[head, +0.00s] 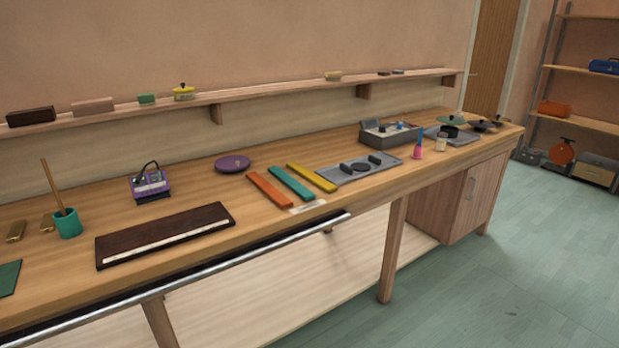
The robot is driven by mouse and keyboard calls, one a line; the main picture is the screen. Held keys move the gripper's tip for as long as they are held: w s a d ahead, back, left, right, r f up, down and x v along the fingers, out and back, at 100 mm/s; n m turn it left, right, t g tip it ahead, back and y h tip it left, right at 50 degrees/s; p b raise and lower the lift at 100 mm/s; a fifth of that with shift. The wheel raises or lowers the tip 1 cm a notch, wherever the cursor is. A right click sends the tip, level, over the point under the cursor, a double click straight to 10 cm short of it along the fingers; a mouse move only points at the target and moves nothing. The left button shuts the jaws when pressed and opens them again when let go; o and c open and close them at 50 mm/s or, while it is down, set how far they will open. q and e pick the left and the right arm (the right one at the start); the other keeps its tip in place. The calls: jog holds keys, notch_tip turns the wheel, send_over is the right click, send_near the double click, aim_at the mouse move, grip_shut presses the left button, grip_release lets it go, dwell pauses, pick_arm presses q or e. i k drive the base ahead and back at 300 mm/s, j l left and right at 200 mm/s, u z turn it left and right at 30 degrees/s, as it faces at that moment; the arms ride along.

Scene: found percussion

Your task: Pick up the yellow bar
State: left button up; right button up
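The yellow bar (312,177) lies flat on the wooden workbench (200,268), the rightmost of three coloured bars lying side by side. The teal bar (291,184) is just left of it, and the orange bar (269,190) is left of that. A grey tray (335,173) with dark fittings lies close to the right of the yellow bar. Neither of my grippers shows in the head view.
A purple lid-like disc (233,164) sits behind the orange bar. A long dark board (165,232) with a pale strip lies to the left. A metal rail (250,261) runs along the bench front. A wall shelf (235,101) runs above the bench.

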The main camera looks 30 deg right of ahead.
aim_at(320, 183)
jog(key=i+l, duration=0.25)
jog(key=l, duration=0.15)
jog(key=i+l, duration=0.2)
jog(key=l, duration=0.15)
jog(key=i+l, duration=0.25)
jog(key=l, duration=0.15)
